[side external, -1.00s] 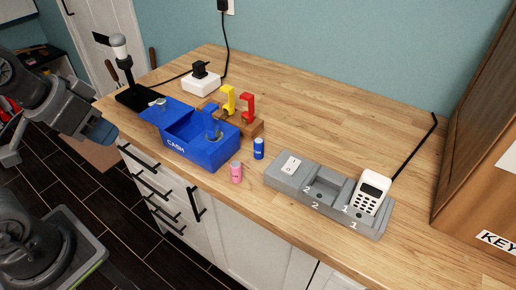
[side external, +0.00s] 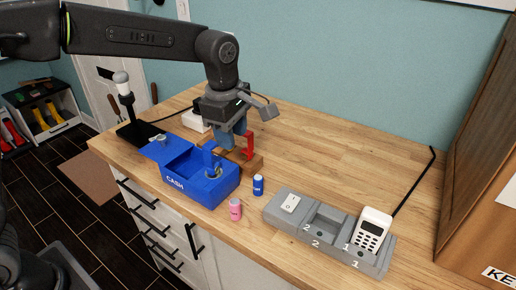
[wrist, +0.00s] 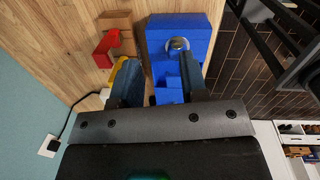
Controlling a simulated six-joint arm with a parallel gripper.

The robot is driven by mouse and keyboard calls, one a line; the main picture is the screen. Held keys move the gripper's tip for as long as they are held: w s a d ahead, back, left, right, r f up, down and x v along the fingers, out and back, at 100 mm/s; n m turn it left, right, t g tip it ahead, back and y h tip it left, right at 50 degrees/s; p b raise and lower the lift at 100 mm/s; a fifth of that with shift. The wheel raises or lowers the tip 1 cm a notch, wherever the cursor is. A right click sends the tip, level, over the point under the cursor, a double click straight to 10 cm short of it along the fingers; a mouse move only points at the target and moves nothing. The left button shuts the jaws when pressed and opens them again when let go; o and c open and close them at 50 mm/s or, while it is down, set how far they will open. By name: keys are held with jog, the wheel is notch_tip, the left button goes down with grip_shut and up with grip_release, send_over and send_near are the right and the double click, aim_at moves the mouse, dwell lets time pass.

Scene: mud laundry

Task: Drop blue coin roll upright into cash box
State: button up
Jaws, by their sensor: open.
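The blue coin roll (side external: 258,185) stands upright on the counter, just right of the cash box, in the side view. I cannot make it out in the wrist view. The blue cash box (side external: 218,190) has its lid open toward the left and a raised blue piece at its right end; it also shows in the wrist view (wrist: 168,28). My gripper (side external: 226,138) points down above the back of the box and the coloured hooks. In the wrist view my gripper (wrist: 160,60) is open, with nothing held between its fingers.
A pink roll (side external: 235,210) stands near the front edge. A red hook (side external: 249,146) on a wooden block is behind the box; a yellow one (wrist: 119,70) is partly hidden by a finger. The back-right counter is clear.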

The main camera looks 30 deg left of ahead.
aim_at(258, 177)
jog(key=w+d+f+n, duration=0.2)
jog(key=f+n, duration=0.1)
jog(key=w+d+f+n+g, duration=0.1)
jog(key=w+d+f, duration=0.1)
jog(key=shift+n, duration=0.3)
jog(key=shift+f, duration=4.1)
jog(key=c, duration=0.6)
jog(key=shift+r, duration=0.2)
jog(key=shift+r, duration=2.9)
